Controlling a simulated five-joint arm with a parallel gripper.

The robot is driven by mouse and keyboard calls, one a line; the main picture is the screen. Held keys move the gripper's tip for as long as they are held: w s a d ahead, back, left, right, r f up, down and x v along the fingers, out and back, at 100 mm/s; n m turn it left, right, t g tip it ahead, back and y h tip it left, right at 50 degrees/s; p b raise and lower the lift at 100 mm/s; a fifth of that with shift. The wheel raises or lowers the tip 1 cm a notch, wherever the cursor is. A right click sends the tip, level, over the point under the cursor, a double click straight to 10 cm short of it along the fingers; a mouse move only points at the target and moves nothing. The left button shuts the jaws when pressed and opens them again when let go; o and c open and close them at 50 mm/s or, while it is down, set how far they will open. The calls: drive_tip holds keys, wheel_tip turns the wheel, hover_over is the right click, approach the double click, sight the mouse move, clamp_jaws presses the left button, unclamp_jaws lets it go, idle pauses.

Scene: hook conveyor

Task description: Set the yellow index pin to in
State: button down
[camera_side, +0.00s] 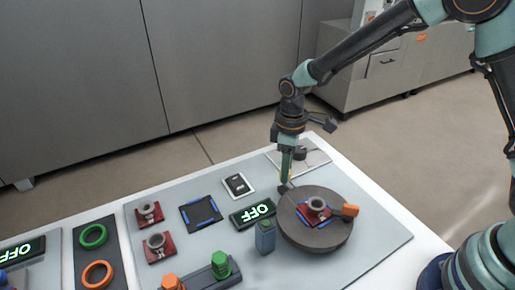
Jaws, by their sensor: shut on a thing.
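The yellow index pin (290,174) shows only as a thin yellow sliver at the back left of the dark round turntable (318,238). My gripper (285,182) points down over it and is shut on it, hiding most of it. A thin grey piece lies at the turntable's rim just below the fingertips. I cannot tell from this view how far in or out the pin is.
The mat's right corner (385,240) is clear.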

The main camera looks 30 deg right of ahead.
drive_tip(key=shift+s+r, duration=0.1)
drive_tip(key=shift+s, duration=0.1)
drive_tip(key=c, duration=0.5)
unclamp_jaws()
drive_tip(key=shift+c, duration=0.2)
wheel_tip(320, 180, up, 12)
drive_tip(key=s+d+r+m+t, duration=0.2)
drive_tip(key=s+d+r+m, duration=0.1)
drive_tip(key=s+d, duration=0.3)
drive_tip(key=s+d+r+m+t, duration=0.3)
drive_tip(key=s+d+r+m, duration=0.1)
drive_tip(key=s+d+m, duration=0.2)
drive_tip(key=shift+s+d+r+t, duration=0.3)
drive_tip(key=shift+s+d, duration=0.2)
drive_tip(key=shift+d, duration=0.2)
